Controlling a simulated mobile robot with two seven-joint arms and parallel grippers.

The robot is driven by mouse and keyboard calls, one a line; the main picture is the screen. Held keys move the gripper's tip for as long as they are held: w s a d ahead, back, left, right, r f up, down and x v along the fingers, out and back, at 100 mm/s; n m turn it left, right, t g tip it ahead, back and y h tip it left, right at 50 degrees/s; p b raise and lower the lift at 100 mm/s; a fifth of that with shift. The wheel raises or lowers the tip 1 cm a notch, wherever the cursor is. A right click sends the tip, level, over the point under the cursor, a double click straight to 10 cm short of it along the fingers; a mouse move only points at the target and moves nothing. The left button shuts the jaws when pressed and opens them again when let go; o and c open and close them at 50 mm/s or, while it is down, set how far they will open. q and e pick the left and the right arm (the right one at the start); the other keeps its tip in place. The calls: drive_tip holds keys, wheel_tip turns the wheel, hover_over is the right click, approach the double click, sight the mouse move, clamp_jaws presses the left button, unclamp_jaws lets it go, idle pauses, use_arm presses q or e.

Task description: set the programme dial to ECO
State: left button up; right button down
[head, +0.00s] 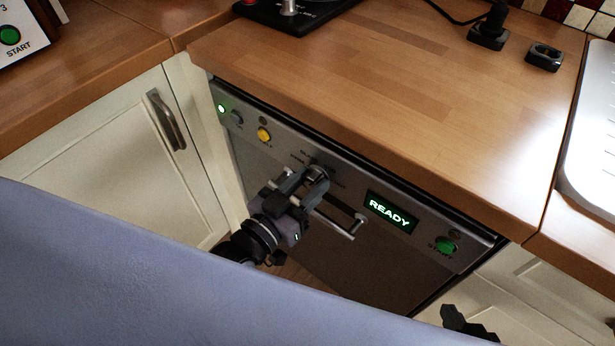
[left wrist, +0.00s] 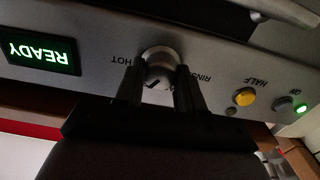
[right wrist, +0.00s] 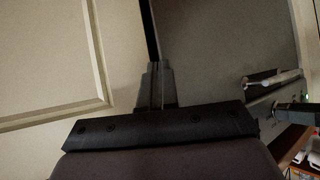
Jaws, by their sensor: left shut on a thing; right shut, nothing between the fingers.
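The programme dial (left wrist: 159,60) is a round silver knob on the dishwasher's grey front panel. It shows upside down in the left wrist view, between the labels HOT and RINSE. A dark mark shows on its face, but which label it points to I cannot tell. No ECO label is readable; the fingers cover part of the dial's surround. My left gripper (head: 317,176) is shut on the dial, one finger on each side; its fingers also show in the left wrist view (left wrist: 158,88). My right gripper (right wrist: 156,85) is shut and empty, low in front of the cabinet and appliance fronts.
The panel also carries a lit READY display (head: 389,212), a green START button (head: 445,244), a yellow HALF button (head: 264,134) and a lit green lamp (head: 221,108). A bar handle (head: 336,226) sticks out below the dial. The wooden worktop (head: 400,110) overhangs the panel.

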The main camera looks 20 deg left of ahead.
use_arm(q)
drive_tip(key=shift+n, duration=0.4)
drive_tip(key=o, duration=1)
drive_tip(key=shift+p+v, duration=0.3)
drive_tip(key=shift+v, duration=3.25)
